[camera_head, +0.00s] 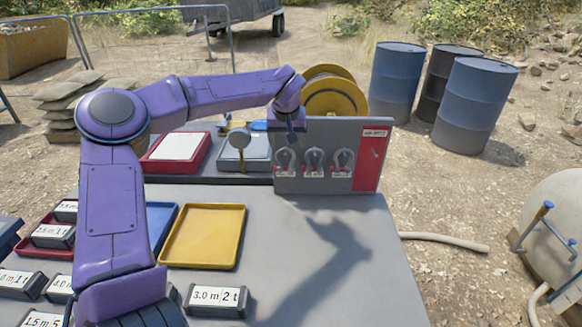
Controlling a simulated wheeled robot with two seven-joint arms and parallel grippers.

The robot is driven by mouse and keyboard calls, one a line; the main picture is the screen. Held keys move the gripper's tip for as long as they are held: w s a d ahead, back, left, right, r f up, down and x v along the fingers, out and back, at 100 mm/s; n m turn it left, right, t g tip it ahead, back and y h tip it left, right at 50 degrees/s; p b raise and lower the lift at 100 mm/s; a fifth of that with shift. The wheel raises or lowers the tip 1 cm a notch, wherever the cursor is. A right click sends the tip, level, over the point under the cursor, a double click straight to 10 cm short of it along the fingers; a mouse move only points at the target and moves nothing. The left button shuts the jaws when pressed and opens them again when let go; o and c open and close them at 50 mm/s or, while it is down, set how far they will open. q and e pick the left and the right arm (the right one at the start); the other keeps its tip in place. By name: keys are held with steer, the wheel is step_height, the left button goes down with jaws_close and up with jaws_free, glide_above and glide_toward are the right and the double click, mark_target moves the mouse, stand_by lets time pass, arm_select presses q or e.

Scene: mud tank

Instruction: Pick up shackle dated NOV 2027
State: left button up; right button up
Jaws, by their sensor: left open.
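Three grey bow shackles hang in a row on the upright grey board at the back of the table: a left one (285,160), a middle one (314,160) and a right one (343,161). Each has a small white tag and red marks at its foot. The tag print is too small to read, so I cannot tell which is dated NOV 2027. My left gripper (292,138) is open and points down, just above the left shackle in the picture. It holds nothing that I can see. My right gripper is out of view.
The board (302,184) has a red panel (368,172) at its right. A yellow reel (335,92) stands behind it. A yellow tray (203,238) and a labelled block (216,301) lie on the grey table (330,290). The table in front of the board is clear.

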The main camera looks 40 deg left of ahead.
mark_target(285, 155)
arm_select(q)
steer(key=x, duration=0.2)
steer(key=p+x, duration=0.1)
steer(key=x, duration=0.5)
steer(key=shift+s+a, duration=0.3)
steer(key=shift+a, duration=0.1)
steer(key=shift+w+f, duration=0.2)
steer(key=shift+f, duration=0.2)
steer(key=shift+r, duration=0.1)
steer(key=c, duration=0.9)
